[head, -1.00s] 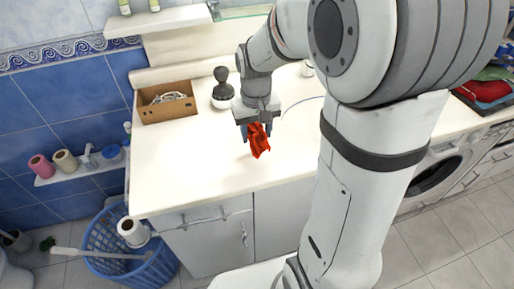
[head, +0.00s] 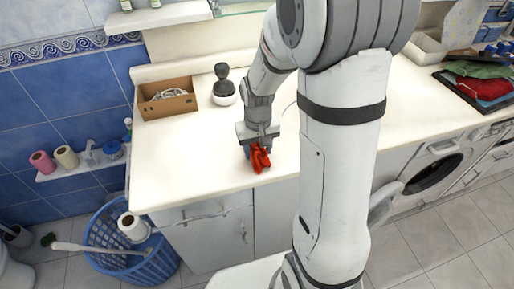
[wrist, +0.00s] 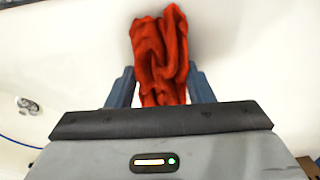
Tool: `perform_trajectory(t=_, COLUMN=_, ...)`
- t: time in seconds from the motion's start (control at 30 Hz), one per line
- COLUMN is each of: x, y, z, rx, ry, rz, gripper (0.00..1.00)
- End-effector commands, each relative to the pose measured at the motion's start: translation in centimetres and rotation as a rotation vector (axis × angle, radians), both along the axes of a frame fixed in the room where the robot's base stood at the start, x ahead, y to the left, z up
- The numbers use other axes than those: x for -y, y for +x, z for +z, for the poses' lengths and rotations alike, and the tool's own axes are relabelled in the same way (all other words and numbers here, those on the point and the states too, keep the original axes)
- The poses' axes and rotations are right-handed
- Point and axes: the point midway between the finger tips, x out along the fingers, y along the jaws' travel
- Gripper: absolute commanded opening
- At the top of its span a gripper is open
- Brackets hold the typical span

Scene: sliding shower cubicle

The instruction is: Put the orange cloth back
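The orange cloth (head: 260,158) is a crumpled red-orange bundle over the white counter, near its front edge. My gripper (head: 259,151) points down at it, with the cloth between its blue fingers. In the wrist view the cloth (wrist: 160,50) fills the gap between the fingers of my gripper (wrist: 161,75) and sticks out beyond the tips. The fingers appear to press on both its sides. The cloth is at or very close to the counter surface; I cannot tell whether its lower end touches.
The white counter (head: 190,185) is clear around the cloth. A cardboard box (head: 168,98) and a black-and-white object (head: 223,88) stand behind. A dark tray with folded cloths (head: 485,88) lies far right. A blue basket (head: 150,262) stands on the floor at left.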

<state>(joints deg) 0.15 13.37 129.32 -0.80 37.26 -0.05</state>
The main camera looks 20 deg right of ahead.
Motion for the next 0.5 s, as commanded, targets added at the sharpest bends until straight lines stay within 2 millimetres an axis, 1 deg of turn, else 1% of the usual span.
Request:
perform_trajectory(t=0.03, x=0.01, y=0.00, z=-0.03, rx=0.000, ry=0.000, rz=0.000, gripper=0.51)
perform_trajectory(t=0.27, x=0.03, y=-0.01, z=-0.01, rx=0.000, ry=0.000, rz=-0.001, gripper=0.69)
perform_trajectory(t=0.5, x=0.05, y=0.00, z=0.09, rx=0.000, ry=0.000, rz=-0.001, gripper=0.69)
